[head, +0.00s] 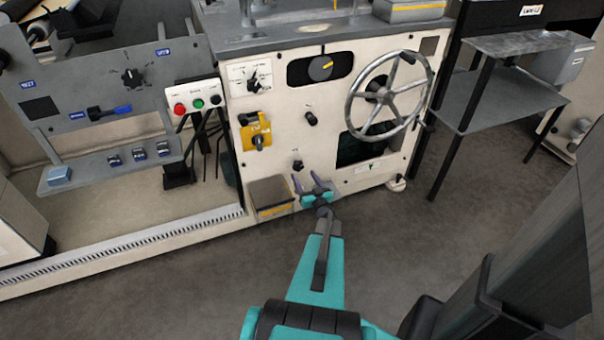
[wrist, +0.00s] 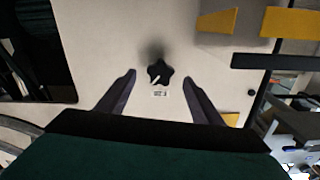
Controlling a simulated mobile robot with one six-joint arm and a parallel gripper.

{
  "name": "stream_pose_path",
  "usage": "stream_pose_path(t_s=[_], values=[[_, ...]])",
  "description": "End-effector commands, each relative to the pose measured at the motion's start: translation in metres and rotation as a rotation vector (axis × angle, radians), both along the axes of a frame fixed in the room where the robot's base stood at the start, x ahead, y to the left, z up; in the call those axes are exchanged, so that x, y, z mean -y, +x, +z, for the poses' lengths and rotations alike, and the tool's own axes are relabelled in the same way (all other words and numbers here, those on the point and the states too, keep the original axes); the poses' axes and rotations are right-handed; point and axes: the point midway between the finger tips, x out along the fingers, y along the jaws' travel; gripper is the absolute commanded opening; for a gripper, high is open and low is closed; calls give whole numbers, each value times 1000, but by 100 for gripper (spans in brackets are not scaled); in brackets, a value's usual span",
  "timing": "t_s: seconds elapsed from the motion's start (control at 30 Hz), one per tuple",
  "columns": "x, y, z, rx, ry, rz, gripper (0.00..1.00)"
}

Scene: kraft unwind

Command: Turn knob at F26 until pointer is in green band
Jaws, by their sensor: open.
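A small dark star-shaped knob (wrist: 160,71) with a pale pointer mark sits on the cream machine panel. It also shows low on the panel in the head view (head: 298,164). A small white label (wrist: 160,93), too small to read, is beside it. My gripper (wrist: 160,77) is open, one finger on each side of the knob in the wrist view, with a visible gap on both sides. In the head view my gripper (head: 308,181) is just below and right of the knob. I cannot make out a green band around this knob.
A spoked handwheel (head: 388,95) projects from the panel at upper right. A yellow-plated switch (head: 256,133) is at upper left. A box with yellow stripes (head: 270,197) stands at lower left of my gripper. The floor in front is clear.

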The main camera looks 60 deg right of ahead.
Motion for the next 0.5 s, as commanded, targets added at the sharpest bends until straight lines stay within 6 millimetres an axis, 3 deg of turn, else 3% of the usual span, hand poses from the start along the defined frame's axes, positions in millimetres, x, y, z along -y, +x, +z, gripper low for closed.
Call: stream_pose_path(t_s=[0.5], values=[[-40,-55,0,0,2,-2,60]])
